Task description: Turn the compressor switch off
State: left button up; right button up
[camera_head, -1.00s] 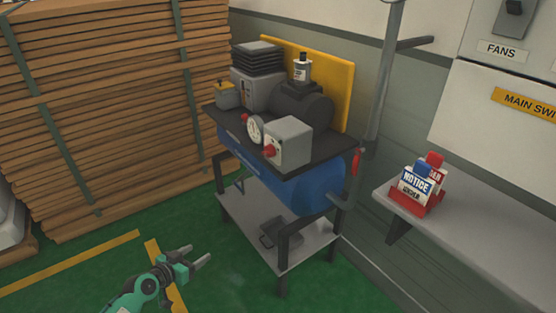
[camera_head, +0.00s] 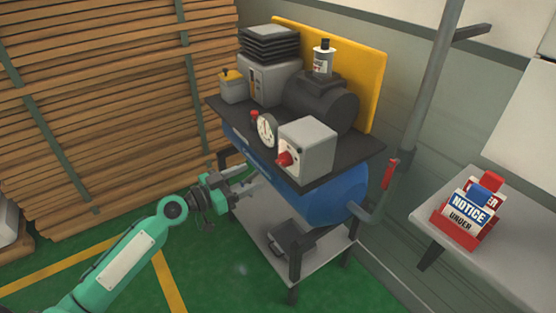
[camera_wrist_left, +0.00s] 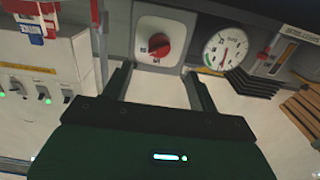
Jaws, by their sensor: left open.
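The compressor's grey switch box (camera_head: 308,147) with a red rotary knob (camera_head: 285,159) sits on the dark top plate at the front of the compressor. The red knob (camera_wrist_left: 155,46) also shows in the left wrist view, above and between the fingers. A round pressure gauge (camera_head: 266,129) is left of the box. The blue tank (camera_head: 335,198) hangs below the plate. My left gripper (camera_head: 253,183) is open and empty, in front of the tank, lower and left of the knob, apart from it. In the left wrist view, the fingers (camera_wrist_left: 158,92) point toward the box. My right gripper is out of view.
A red-handled valve (camera_head: 390,174) sticks out at the tank's right end. A grey shelf (camera_head: 437,208) with notice tags in a red holder (camera_head: 463,231) is at right. Stacked wooden boards (camera_head: 90,110) stand at left. Green floor lies open in front.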

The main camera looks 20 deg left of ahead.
aim_at(279, 163)
pick_arm(q)
jog(key=p+x, duration=0.3)
jog(key=x, duration=0.6)
jog(key=shift+w+d+r, duration=0.1)
jog(key=shift+d+r, duration=0.05)
jog(key=shift+d, duration=0.05)
jog(key=shift+w+d, duration=0.25)
jog(key=shift+w, duration=0.1)
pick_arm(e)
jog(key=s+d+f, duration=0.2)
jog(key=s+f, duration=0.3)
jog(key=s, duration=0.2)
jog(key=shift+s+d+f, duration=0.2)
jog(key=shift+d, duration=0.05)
pick_arm(q)
jog(key=c, duration=1)
